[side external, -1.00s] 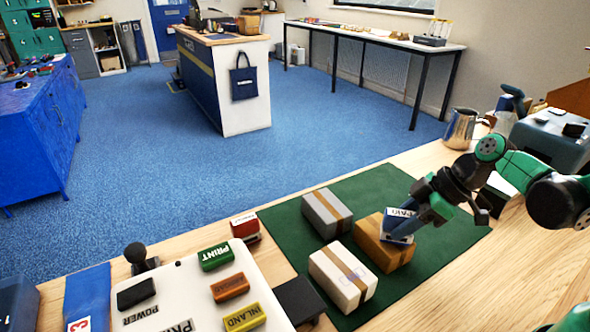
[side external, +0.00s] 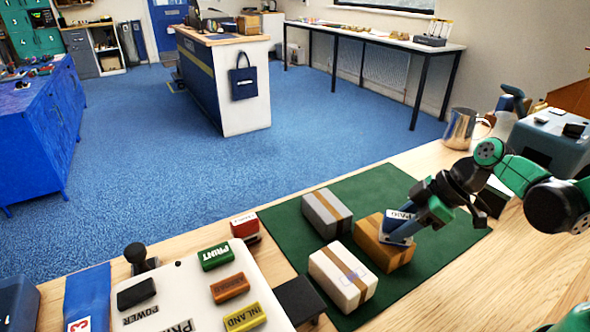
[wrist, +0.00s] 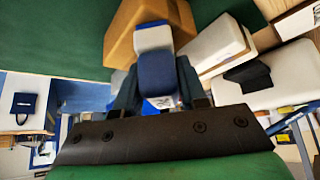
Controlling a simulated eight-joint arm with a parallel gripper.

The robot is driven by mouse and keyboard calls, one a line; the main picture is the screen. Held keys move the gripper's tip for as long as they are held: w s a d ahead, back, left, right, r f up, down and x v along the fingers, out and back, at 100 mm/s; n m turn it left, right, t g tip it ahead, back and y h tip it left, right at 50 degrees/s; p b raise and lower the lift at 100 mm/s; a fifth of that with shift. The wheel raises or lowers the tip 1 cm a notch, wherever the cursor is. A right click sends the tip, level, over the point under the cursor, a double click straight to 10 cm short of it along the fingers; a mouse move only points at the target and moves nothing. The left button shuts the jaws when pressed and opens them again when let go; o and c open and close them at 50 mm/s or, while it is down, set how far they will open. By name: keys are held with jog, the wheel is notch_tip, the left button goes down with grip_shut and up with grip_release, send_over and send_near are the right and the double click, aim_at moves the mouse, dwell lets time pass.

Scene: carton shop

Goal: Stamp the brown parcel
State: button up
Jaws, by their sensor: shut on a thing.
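The brown parcel (side external: 378,247) lies on the green mat (side external: 290,262) between the grey parcel and my arm, with a tan tape strip. My gripper (side external: 408,222) is shut on a blue and white stamp (side external: 397,229) marked PAID, tilted against or just over the parcel's right side. Whether the stamp's face touches the parcel cannot be told. In the wrist view the stamp (wrist: 155,60) sits between the fingers, with the brown parcel (wrist: 125,35) beyond it. No mark shows on the visible part of the brown parcel.
A red stamp (side external: 245,225) and a white panel (side external: 190,285) with PRINT and INLAND blocks lie left. A metal jug (side external: 461,128) stands behind.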

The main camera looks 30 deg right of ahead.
jog(key=shift+r, duration=0.1)
dwell(0.3)
jog(key=shift+r, duration=3.4)
